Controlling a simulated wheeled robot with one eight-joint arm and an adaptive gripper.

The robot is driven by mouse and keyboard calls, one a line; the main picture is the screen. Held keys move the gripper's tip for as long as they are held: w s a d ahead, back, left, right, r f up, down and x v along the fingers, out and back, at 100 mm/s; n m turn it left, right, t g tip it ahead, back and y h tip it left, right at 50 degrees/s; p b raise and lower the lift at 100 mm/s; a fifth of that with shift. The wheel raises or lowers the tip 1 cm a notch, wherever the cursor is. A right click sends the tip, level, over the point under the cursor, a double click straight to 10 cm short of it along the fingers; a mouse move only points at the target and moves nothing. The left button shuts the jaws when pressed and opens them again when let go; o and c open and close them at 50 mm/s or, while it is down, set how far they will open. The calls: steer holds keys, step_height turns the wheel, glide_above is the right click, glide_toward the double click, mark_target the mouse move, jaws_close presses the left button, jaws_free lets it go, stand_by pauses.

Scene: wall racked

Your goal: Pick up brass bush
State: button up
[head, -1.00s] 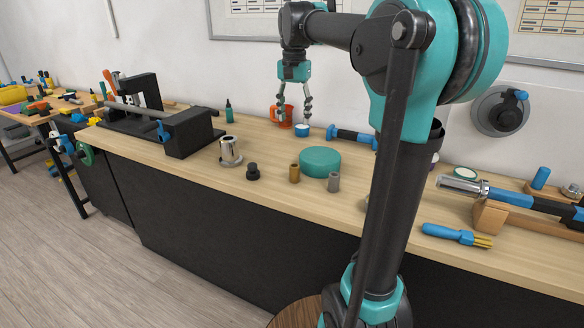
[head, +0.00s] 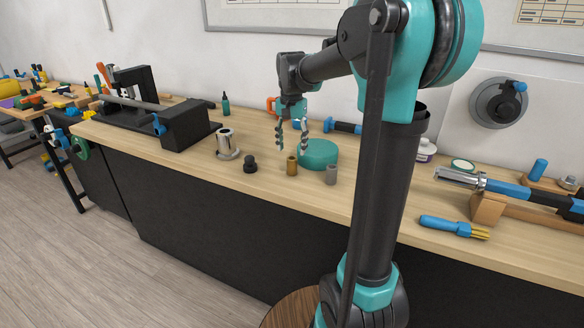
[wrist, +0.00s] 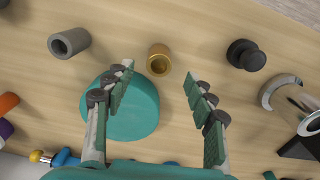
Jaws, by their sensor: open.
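The brass bush (head: 292,165) is a small gold-brown hollow cylinder standing upright on the wooden bench, in front of a round teal block. In the wrist view the brass bush (wrist: 159,60) lies just beyond the fingertips, nearly midway between them, with its bore showing. My gripper (head: 292,150) is open and empty above the bench, a little above and behind the bush. In the wrist view my gripper (wrist: 158,78) has its two fingers spread wide, one passing over the teal block. Nothing touches the bush.
The teal block (head: 318,153) and a grey bush (head: 331,174) stand close right of the brass bush. A black knob (head: 250,164) and a flanged steel sleeve (head: 227,145) stand to the left. The bench front edge (head: 270,192) is clear of objects.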

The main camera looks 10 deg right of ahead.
mark_target(292, 166)
step_height(292, 166, down, 4)
steer(key=shift+w+d+f, duration=0.1)
steer(key=shift+w+d, duration=0.05)
steer(key=shift+c, duration=0.3)
jaws_close()
